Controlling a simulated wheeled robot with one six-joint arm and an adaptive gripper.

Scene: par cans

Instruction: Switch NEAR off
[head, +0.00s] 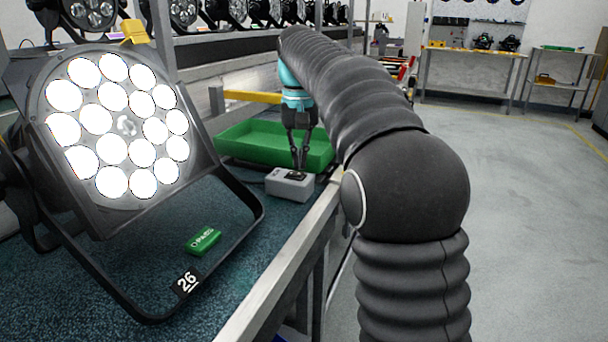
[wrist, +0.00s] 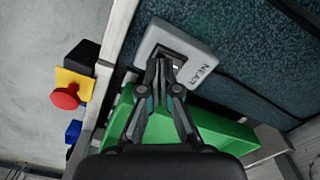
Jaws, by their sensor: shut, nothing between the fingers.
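The NEAR switch box (head: 290,184) is a small light grey box on the teal bench mat, in front of a green tray. In the wrist view the box (wrist: 193,43) shows the printed word NEAR and a dark rocker partly hidden behind my fingertips. My gripper (head: 299,170) points down over the top of the box, its fingers together and empty. In the wrist view my gripper (wrist: 165,64) has its tips at the rocker; I cannot tell whether they touch it. A par can (head: 115,125) at the left has its several lenses lit bright white.
The green tray (head: 228,140) lies right behind the box. A red button on a yellow plate (wrist: 66,97) shows beside the bench. Open floor lies at the right.

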